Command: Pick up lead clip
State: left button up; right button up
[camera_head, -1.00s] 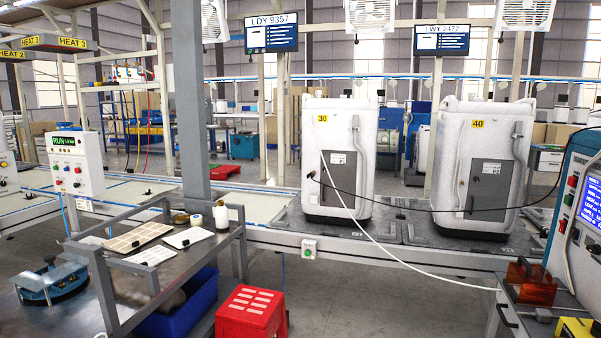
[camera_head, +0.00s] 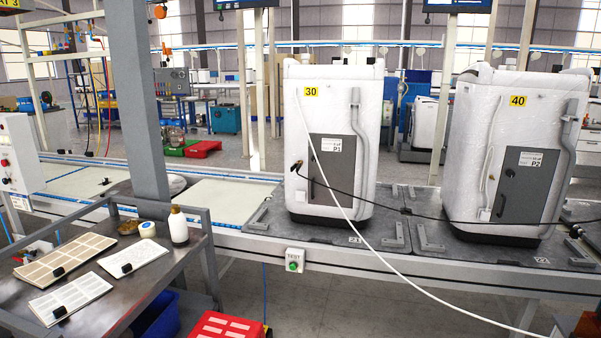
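A small dark clip-like end (camera_head: 297,167) of a black lead (camera_head: 370,205) sits at the left edge of the grey panel on the white wrapped appliance marked 30 (camera_head: 335,105). It is too small to tell whether this is the lead clip or how it is fastened. The black lead runs right, past the front of the white wrapped appliance marked 40 (camera_head: 475,130). A white cable (camera_head: 375,245) hangs from the upper part of appliance 30 and slopes down to the lower right. Neither of my grippers is in view.
Both appliances stand on dark plates on a conveyor line with a green TEST button (camera_head: 294,261) on its front rail. A red stool (camera_head: 228,325) is at the bottom. A grey post (camera_head: 137,100) rises at the left.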

aim_at(298, 164)
jog(key=i+l, duration=0.1)
jog(key=i, duration=0.5)
jog(key=z, duration=1.95)
jog(key=i+j+u, duration=0.5)
jog(key=i, duration=0.35)
jog(key=i+j+u, duration=0.15)
jog(key=i+u, duration=0.15)
jog(key=i, duration=0.15)
